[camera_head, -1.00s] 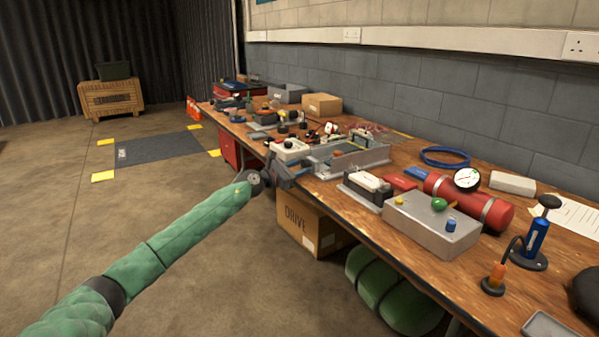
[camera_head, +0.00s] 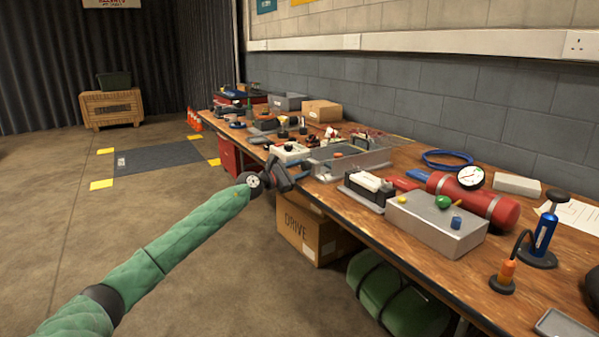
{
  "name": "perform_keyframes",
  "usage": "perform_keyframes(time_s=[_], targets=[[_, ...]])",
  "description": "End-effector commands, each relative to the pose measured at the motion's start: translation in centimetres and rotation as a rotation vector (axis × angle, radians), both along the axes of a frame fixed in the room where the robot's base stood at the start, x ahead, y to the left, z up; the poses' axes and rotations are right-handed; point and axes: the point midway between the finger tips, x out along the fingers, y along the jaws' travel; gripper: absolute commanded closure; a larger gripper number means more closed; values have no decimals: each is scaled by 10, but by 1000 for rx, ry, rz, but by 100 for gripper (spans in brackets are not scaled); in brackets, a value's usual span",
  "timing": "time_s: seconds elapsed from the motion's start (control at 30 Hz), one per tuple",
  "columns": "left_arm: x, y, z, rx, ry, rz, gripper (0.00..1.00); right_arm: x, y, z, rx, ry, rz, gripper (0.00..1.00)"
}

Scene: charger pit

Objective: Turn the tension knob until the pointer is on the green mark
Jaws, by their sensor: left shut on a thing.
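My left gripper (camera_head: 287,177) is at the front edge of the workbench, at the left end of a grey metal frame (camera_head: 375,161). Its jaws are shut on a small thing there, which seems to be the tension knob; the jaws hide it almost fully. The pointer and the green mark are too small or hidden to make out. My right gripper is out of view.
The wooden workbench (camera_head: 400,240) is crowded with parts. Right of the frame are a black-and-white device (camera_head: 369,188), a grey box with knobs (camera_head: 436,222) and a red cylinder (camera_head: 490,208) with a gauge. A cardboard box (camera_head: 310,232) and green roll (camera_head: 395,295) lie below.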

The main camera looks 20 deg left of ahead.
Motion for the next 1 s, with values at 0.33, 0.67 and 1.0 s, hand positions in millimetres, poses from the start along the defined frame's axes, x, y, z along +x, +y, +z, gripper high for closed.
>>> perform_keyframes(time_s=[0.33,0.67,1.0], targets=[[0,0,-2,1,3,-1,43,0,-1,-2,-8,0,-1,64],[-1,0,-2,0,2,0,43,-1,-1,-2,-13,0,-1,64],[-31,21,-4,1,4,1,43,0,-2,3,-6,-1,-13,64]])
